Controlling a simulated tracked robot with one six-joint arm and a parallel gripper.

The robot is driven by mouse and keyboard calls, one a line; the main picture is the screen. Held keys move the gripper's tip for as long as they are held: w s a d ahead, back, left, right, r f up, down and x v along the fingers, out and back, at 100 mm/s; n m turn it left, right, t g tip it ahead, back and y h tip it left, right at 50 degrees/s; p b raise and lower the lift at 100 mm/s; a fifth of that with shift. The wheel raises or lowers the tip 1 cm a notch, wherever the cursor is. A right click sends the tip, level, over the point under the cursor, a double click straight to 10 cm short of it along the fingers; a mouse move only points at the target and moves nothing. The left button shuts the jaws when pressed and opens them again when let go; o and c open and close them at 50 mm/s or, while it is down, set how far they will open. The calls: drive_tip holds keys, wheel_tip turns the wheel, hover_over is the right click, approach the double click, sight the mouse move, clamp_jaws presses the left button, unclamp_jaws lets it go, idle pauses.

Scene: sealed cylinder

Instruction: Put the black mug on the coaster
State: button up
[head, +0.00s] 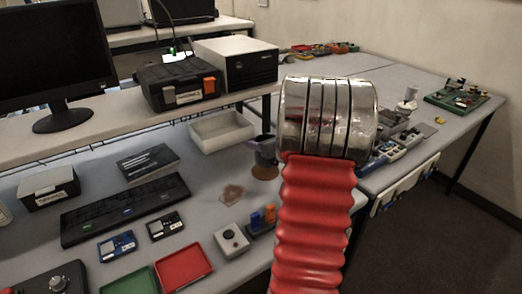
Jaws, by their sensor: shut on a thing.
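The black mug (266,153) is a small dark shape just left of my arm, partly hidden. A round brown disc, which looks like the coaster (264,174), shows directly below the mug. I cannot tell whether the mug touches it or is held a little above it. My gripper (259,141) shows only as a small grey part at the mug's upper left. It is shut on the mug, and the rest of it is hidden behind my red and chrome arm.
A pale open tray (221,132) stands behind the mug. A reddish flat piece (232,194) lies to the left. A grey box with a knob (232,240) and a holder with orange and blue parts (262,219) stand in front. A raised shelf (125,115) runs behind.

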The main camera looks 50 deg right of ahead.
drive_tip(key=shift+f, duration=1.85)
drive_tip(key=o, duration=1.3)
drive_tip(key=shift+f, duration=0.1)
drive_tip(key=shift+s+a+r, duration=0.1)
drive_tip(key=shift+s+r, duration=0.15)
drive_tip(key=shift+s, duration=0.05)
drive_tip(key=v, duration=1.1)
drive_tip(key=shift+s+a, duration=0.15)
drive_tip(key=shift+s, duration=0.05)
